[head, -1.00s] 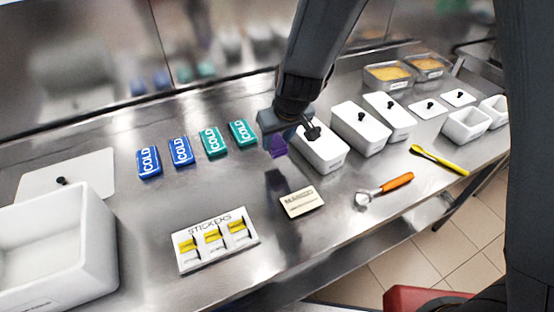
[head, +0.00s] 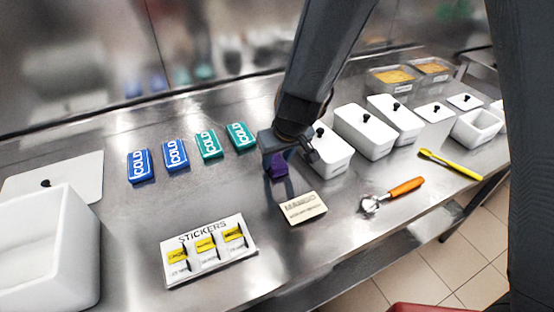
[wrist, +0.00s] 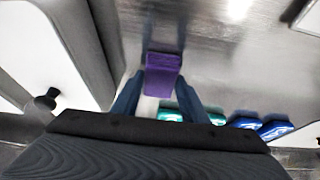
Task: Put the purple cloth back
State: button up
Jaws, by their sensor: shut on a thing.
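The purple cloth (head: 278,167) is a small folded block in the head view, between the teal cold packs and the nearest white lidded tub. My gripper (head: 284,156) is over it and shut on it. In the wrist view the purple cloth (wrist: 163,72) sits between the two fingers of my gripper (wrist: 160,88). The head view does not clearly show whether the cloth touches the steel counter (head: 330,250).
Blue and teal cold packs (head: 208,145) lie left of the gripper. A white lidded tub (head: 330,158) stands close on its right. A beige card (head: 302,207), a sticker board (head: 208,250) and an orange-handled tool (head: 392,194) lie in front. Bare counter lies between them.

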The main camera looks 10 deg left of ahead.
jog(key=shift+f, duration=0.1)
jog(key=o, duration=1.2)
jog(key=shift+s+r+p, duration=0.1)
jog(key=shift+r+p, duration=0.2)
jog(key=shift+r, duration=0.2)
jog(key=p+v, duration=0.5)
jog(key=v, duration=0.6)
jog(key=shift+d+r, duration=0.15)
jog(key=s+d+r+m+h, duration=0.1)
jog(key=s+d+m, duration=0.1)
jog(key=d, duration=0.7)
jog(key=s+d+r+m+g, duration=0.1)
jog(key=s+d+m, duration=0.1)
jog(key=d, duration=0.7)
jog(key=s+d+r+m+h, duration=0.1)
jog(key=s+d+r+m, duration=0.1)
jog(key=d, duration=0.7)
jog(key=shift+s+m+g+h, duration=0.3)
jog(key=shift+s+m, duration=0.2)
jog(key=shift+s, duration=0.5)
